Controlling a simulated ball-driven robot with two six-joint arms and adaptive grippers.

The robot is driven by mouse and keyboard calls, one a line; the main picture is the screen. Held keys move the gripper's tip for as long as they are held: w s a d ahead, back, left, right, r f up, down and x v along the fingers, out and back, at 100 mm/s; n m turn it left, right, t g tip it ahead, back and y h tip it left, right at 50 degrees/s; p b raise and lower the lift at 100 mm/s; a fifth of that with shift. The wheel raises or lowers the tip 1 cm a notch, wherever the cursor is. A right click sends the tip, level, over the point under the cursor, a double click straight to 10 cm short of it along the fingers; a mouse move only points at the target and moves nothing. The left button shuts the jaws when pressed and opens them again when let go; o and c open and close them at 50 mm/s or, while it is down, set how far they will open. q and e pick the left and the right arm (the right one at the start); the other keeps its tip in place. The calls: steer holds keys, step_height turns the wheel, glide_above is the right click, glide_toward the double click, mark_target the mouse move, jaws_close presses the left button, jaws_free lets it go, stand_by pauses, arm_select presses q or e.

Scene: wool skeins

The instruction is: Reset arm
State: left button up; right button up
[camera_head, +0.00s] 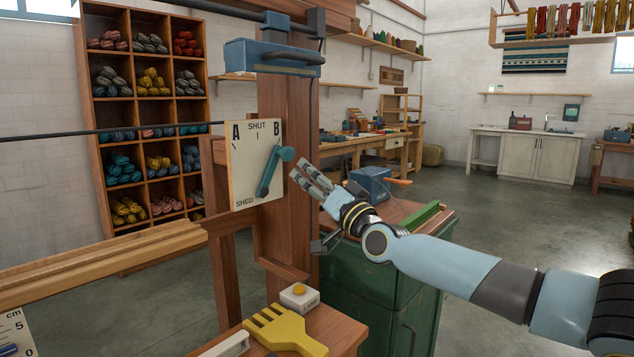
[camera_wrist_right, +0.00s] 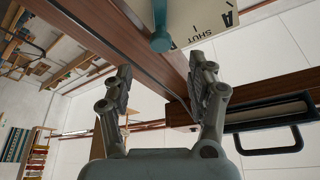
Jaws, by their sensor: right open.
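My right gripper (camera_head: 299,169) is open and empty, just right of the teal shed lever (camera_head: 268,178) and apart from it in the head view. The lever sits on a cream dial plate (camera_head: 241,168) marked A, SHUT, B and SHED. Its knobbed end tilts up and right, toward the B side. In the right wrist view, the two fingers of my right gripper (camera_wrist_right: 160,66) are spread, with the teal knob (camera_wrist_right: 160,41) beyond them and the dial plate (camera_wrist_right: 196,18) behind it. My left gripper is not in view.
A wooden post (camera_head: 288,225) stands behind the dial. A green cabinet (camera_head: 375,290) with a blue box (camera_head: 370,183) stands under my right arm. Open floor lies right.

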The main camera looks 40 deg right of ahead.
steer(key=shift+s+a+f, duration=0.1)
steer(key=shift+s+f, duration=0.1)
steer(key=shift+s, duration=0.4)
steer(key=shift+a+f, duration=0.1)
